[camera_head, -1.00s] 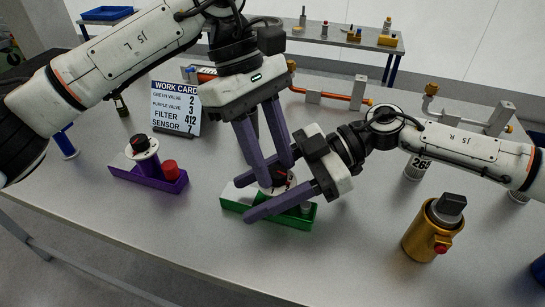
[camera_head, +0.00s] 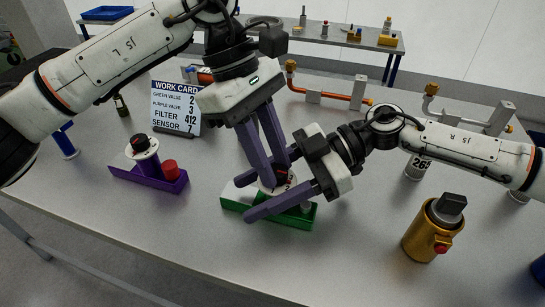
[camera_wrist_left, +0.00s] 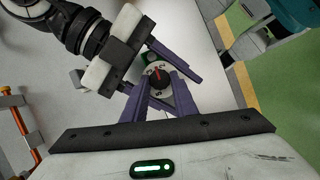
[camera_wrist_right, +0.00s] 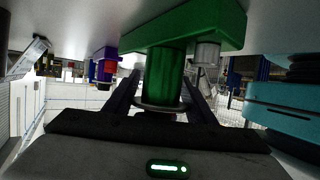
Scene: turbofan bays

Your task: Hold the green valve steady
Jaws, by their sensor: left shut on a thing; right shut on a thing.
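The green valve (camera_head: 290,218) sits on the table in front of me, with a long green base. Its round dial, with a dark and red knob (camera_wrist_left: 157,74), shows in the left wrist view. My left gripper (camera_head: 279,177) reaches down from above and is shut on the knob. My right gripper (camera_head: 242,206) comes in low from the right, its fingers on either side of the valve. In the right wrist view the green body (camera_wrist_right: 164,75) stands between these fingers, and they are shut on it. The fingers hide part of the valve in the head view.
The purple valve (camera_head: 149,183) stands to the left, with the work card (camera_head: 176,108) behind it. A gold cylinder (camera_head: 423,240) stands to the right. An orange pipe (camera_head: 335,95) lies behind. The table front between valves and gold cylinder is clear.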

